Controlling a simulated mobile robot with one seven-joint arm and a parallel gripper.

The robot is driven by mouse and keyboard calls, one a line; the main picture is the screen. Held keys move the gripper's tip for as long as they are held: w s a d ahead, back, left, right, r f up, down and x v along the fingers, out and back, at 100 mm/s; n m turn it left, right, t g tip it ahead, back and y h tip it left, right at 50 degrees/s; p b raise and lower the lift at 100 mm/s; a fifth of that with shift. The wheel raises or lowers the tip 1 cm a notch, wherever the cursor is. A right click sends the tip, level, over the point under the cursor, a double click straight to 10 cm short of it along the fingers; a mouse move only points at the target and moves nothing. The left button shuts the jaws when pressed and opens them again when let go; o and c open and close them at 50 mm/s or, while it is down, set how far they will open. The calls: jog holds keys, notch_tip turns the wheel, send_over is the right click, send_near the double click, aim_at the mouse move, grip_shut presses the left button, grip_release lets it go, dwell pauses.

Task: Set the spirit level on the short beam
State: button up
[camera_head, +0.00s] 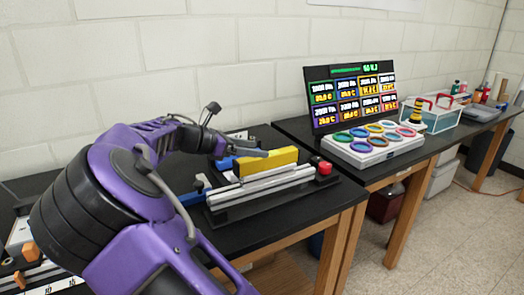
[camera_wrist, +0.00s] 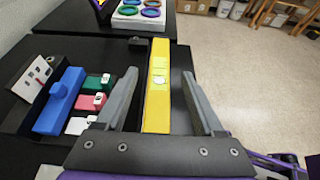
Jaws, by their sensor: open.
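The yellow spirit level (camera_head: 270,160) lies lengthwise along the silver extrusion beams (camera_head: 262,184) on the black bench. In the head view it shows just above and behind the beams' upper edge; I cannot tell whether it rests on one of them. In the wrist view the level (camera_wrist: 158,90) runs between the two fingers of my gripper (camera_wrist: 160,74). The fingers are open, one on each side, with a gap visible on both sides. In the head view my gripper (camera_head: 240,154) is at the level's left end, partly hidden by my arm.
A blue block (camera_wrist: 60,100) and green and red pieces (camera_wrist: 92,83) lie left of the level in the wrist view. A red knob (camera_head: 325,168) is at the beams' right end. A display (camera_head: 350,95) and a white tray of coloured rings (camera_head: 374,143) stand on the farther bench.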

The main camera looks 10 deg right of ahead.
jog(key=v, duration=0.8)
jog(key=shift+a+r+p, duration=0.15)
jog(key=shift+a+p, duration=0.15)
jog(key=shift+p, duration=0.15)
jog(key=shift+s, duration=0.1)
